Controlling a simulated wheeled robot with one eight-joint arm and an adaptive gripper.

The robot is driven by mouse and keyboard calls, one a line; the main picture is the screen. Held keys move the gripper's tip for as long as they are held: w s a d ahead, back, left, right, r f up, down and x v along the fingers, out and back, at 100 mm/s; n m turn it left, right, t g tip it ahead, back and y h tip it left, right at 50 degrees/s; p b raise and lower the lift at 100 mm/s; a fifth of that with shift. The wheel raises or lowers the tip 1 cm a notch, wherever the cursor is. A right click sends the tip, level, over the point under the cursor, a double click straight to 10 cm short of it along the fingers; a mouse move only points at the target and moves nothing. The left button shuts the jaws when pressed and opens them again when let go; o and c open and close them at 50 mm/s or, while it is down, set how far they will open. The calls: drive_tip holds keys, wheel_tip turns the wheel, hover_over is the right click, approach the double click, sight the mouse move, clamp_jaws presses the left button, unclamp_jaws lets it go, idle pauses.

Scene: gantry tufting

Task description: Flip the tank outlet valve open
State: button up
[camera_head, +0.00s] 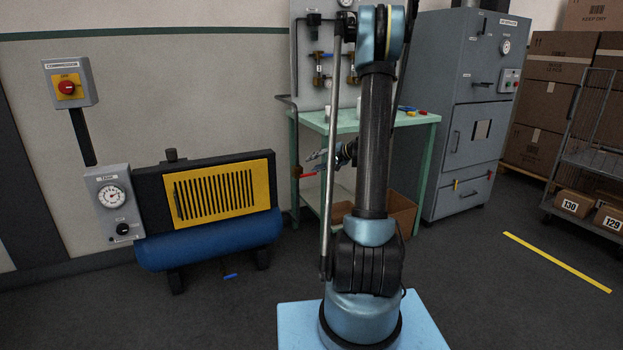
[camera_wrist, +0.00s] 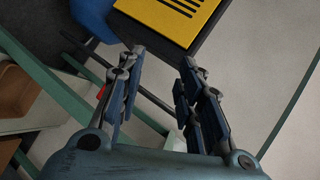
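A valve with a red lever (camera_head: 308,174) sits at the left edge of the green workbench, beside the right end of the blue tank (camera_head: 208,243). Its lever points right, about level. My gripper (camera_head: 317,156) is just above and to the right of this lever. In the wrist view my gripper (camera_wrist: 160,66) has its fingers spread with nothing between them. A small bit of red (camera_wrist: 101,92) shows behind the left finger; most of it is hidden. I cannot tell whether the gripper touches the lever. A blue lever (camera_head: 231,276) shows low under the tank.
The compressor's yellow grille (camera_head: 222,190) stands left of my gripper. The green workbench (camera_head: 421,119) is close behind my arm, with a cardboard box (camera_head: 402,210) on its lower shelf. A grey cabinet (camera_head: 431,60) and a cart are to the right. The front-left floor is clear.

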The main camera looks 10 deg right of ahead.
drive_tip(key=w+d+f+m+t+y, duration=0.1)
drive_tip(key=w+d+f+m+t, duration=0.15)
drive_tip(key=w+d+f, duration=0.5)
drive_tip(key=m+t+y, duration=0.1)
drive_tip(key=m+t, duration=0.1)
drive_tip(key=t, duration=0.1)
approach(312, 175)
drive_tip(key=x, duration=1)
drive_tip(key=shift+w+a, duration=0.25)
drive_tip(key=shift+w, duration=0.05)
